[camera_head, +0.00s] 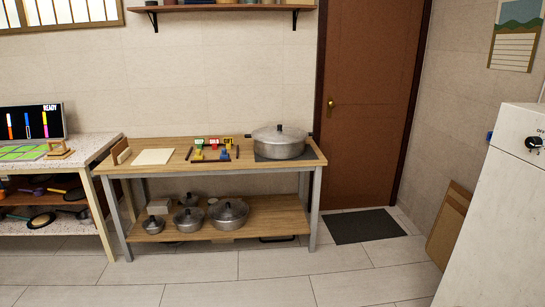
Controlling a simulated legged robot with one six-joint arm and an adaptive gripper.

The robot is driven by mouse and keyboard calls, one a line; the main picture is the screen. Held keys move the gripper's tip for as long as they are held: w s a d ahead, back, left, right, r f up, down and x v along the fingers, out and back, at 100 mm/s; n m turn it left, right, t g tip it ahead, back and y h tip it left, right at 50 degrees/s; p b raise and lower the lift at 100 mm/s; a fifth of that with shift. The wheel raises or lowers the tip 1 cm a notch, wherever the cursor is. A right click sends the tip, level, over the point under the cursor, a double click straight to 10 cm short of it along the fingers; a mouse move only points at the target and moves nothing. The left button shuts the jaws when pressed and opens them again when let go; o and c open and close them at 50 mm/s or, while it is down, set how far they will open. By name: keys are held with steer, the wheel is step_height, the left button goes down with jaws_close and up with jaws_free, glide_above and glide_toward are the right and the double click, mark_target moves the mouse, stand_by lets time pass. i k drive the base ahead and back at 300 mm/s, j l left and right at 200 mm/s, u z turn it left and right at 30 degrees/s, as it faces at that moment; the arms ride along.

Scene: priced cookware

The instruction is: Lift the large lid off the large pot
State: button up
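A large silver pot (279,152) stands on a dark mat at the right end of the wooden table. The large lid (279,134) sits on top of it, with a small dark knob at its centre. The pot has dark handles at its sides. My gripper and arm are not in view.
The wooden table (215,170) has a pale board (154,157) and several small coloured items on top. Several smaller lidded pots stand on its lower shelf (265,225). A speckled counter (85,147) adjoins at left. A white cabinet (500,210) stands at right. The tiled floor (200,285) in front is clear.

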mark_target(278, 134)
steer(key=i, duration=1)
steer(key=i+l+u, duration=0.1)
steer(key=i, duration=0.85)
steer(key=i+l, duration=0.1)
steer(key=i, duration=0.9)
steer(key=i+u, duration=0.25)
steer(key=i, duration=0.4)
steer(key=i+l+u, duration=0.2)
steer(key=i, duration=0.45)
